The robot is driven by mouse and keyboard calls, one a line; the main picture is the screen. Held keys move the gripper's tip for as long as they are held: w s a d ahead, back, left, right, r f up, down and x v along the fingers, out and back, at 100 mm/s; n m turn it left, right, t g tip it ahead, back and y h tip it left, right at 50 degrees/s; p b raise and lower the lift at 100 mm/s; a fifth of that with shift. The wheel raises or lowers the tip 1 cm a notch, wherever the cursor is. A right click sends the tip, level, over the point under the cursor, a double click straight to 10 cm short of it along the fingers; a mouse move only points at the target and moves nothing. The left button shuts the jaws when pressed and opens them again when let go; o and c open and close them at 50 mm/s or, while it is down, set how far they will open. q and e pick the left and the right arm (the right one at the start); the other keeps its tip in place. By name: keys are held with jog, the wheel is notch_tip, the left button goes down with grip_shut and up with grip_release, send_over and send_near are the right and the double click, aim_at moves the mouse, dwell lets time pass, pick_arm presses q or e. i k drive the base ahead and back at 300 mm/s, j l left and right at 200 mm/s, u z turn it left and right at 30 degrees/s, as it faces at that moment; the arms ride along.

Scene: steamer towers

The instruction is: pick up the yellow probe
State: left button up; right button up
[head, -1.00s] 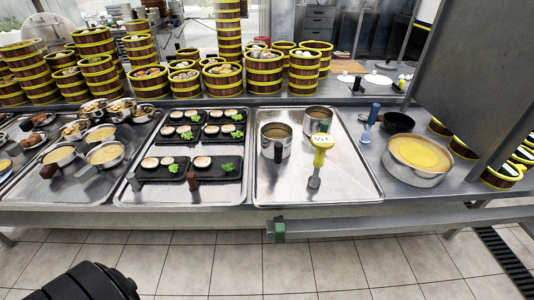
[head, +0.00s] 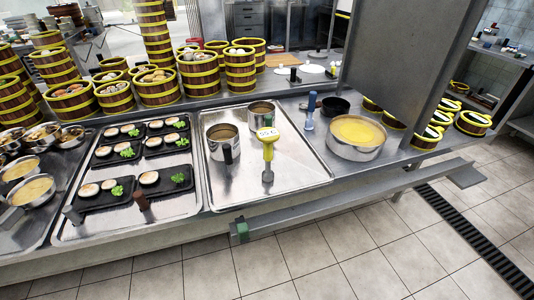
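The yellow probe (head: 267,150) stands on the right-hand metal tray (head: 300,178). It has a yellow body, a pale display at its top and a grey foot at its lower end. A metal pot with a dark handle (head: 222,140) is to its left, and another metal pot (head: 261,114) is just behind it. Neither of my grippers shows in the head view.
A blue-handled tool (head: 310,108), a dark pan (head: 334,106) and a wide pot of yellow food (head: 356,136) stand to the right. Steamer baskets (head: 203,74) line the back. A metal panel (head: 405,50) rises at the right. The tray's front right is clear.

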aim_at(268, 136)
jog(key=i+l+u, duration=0.1)
jog(key=l+u, duration=0.95)
jog(key=l, duration=0.1)
